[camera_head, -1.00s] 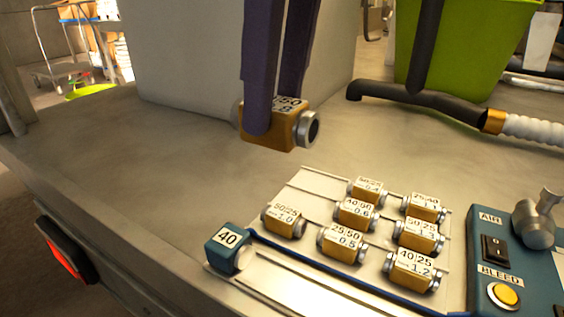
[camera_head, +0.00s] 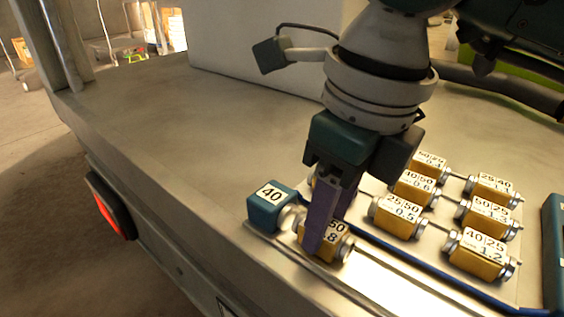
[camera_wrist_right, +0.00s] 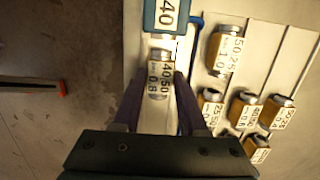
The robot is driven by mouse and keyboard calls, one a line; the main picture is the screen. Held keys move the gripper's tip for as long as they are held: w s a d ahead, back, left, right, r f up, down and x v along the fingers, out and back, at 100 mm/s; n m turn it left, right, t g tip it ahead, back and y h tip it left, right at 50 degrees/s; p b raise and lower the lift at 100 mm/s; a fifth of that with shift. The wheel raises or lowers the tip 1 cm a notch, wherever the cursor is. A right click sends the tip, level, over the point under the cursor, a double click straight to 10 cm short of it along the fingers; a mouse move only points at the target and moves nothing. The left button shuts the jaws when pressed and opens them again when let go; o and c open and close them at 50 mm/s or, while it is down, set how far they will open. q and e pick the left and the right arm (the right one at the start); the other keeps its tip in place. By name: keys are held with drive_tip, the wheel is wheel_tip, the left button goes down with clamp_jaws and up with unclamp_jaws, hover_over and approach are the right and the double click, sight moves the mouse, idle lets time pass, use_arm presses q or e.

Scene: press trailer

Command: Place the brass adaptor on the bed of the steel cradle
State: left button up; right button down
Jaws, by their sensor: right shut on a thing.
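My right gripper (camera_head: 327,228) is shut on a brass adaptor (camera_head: 334,246) with silver ends, its label partly covered by a purple finger. The wrist view shows the label 40|50, 0.8 on this adaptor (camera_wrist_right: 160,73) between the two fingers (camera_wrist_right: 159,95). The adaptor is at the steel cradle, whose bright bed (camera_head: 300,268) runs along the deck's front edge. Its end lies close beside the blue block marked 40 (camera_head: 270,204). I cannot tell whether it touches the bed or the block. My left gripper is out of view.
Several other labelled brass adaptors (camera_head: 398,217) stand in rows on a rack just right of the cradle. A blue cable (camera_head: 410,265) runs between. A blue control box (camera_head: 554,245) is at the right edge. The deck (camera_head: 180,130) at left is bare.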

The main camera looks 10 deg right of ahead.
sight(340, 234)
drive_tip(key=shift+f, duration=0.1)
drive_tip(key=shift+f, duration=0.15)
drive_tip(key=shift+c, duration=2.2)
unclamp_jaws()
wheel_tip(340, 234, up, 12)
drive_tip(key=s+d+p, duration=0.1)
drive_tip(key=p, duration=0.2)
drive_tip(key=shift+s, duration=0.2)
